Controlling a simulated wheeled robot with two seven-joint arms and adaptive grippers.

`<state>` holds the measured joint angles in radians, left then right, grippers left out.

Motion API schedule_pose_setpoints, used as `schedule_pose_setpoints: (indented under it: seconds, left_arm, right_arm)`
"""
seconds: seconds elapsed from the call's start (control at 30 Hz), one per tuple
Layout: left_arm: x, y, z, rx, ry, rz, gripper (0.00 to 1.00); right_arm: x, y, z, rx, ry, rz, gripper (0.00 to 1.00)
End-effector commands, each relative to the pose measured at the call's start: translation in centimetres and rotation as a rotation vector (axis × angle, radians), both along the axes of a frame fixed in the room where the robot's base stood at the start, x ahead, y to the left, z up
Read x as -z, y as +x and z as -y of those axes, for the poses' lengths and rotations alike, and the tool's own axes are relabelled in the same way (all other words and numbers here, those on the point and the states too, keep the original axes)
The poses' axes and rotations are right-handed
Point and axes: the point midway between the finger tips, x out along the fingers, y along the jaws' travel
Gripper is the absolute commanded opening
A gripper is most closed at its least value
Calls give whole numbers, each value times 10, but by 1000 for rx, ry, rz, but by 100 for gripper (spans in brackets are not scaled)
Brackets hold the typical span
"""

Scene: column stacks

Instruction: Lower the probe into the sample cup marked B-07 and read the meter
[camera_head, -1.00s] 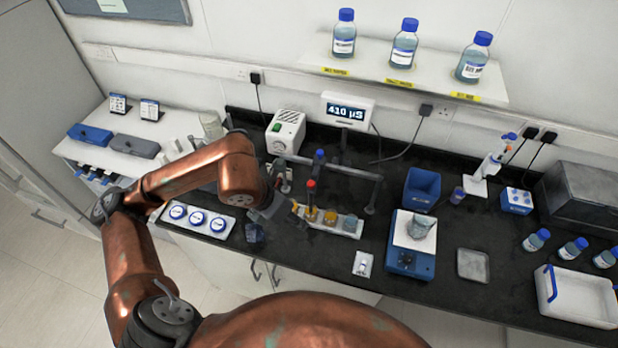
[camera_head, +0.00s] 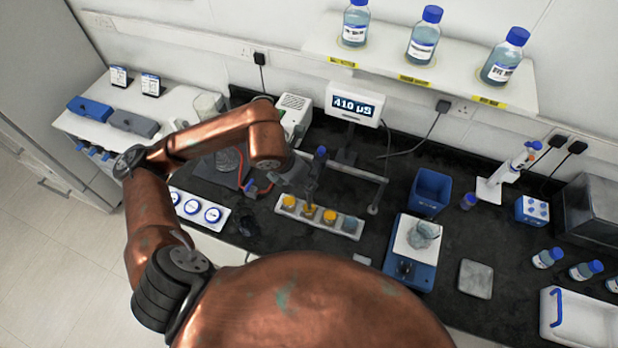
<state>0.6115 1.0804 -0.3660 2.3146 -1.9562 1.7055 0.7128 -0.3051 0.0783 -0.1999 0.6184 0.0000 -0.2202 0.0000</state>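A white rack (camera_head: 318,227) of several sample cups stands on the black bench. Some cups have yellow-orange contents, such as one near the middle (camera_head: 329,216); the right end cup (camera_head: 350,224) looks grey-blue. No B-07 mark is readable. My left gripper (camera_head: 308,197) is right above the rack's second cup from the left; its fingers are small and dark, and I cannot tell whether they hold a probe. A blue-topped upright piece (camera_head: 320,153) stands behind it on the rail stand. The meter (camera_head: 354,104) reads 410 µS. My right gripper is not in view.
A metal rail (camera_head: 365,178) runs behind the rack.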

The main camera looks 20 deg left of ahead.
Motion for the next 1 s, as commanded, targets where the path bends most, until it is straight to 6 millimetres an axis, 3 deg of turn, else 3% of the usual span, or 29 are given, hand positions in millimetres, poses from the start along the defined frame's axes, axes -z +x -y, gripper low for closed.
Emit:
schedule_pose_setpoints:
  seconds: [0.17, 0.47, 0.63, 1.0]
  left_arm:
    - [23, 9, 4, -1, -3, -3, 37]
    - [37, 15, 6, 1, -1, 1, 37]
    - [37, 16, 6, 2, 0, 1, 36]
    - [37, 16, 7, 3, 0, 1, 11]
  right_arm:
    - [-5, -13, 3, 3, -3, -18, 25]
    - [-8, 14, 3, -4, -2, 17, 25]
    - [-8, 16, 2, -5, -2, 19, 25]
    - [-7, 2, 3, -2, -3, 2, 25]
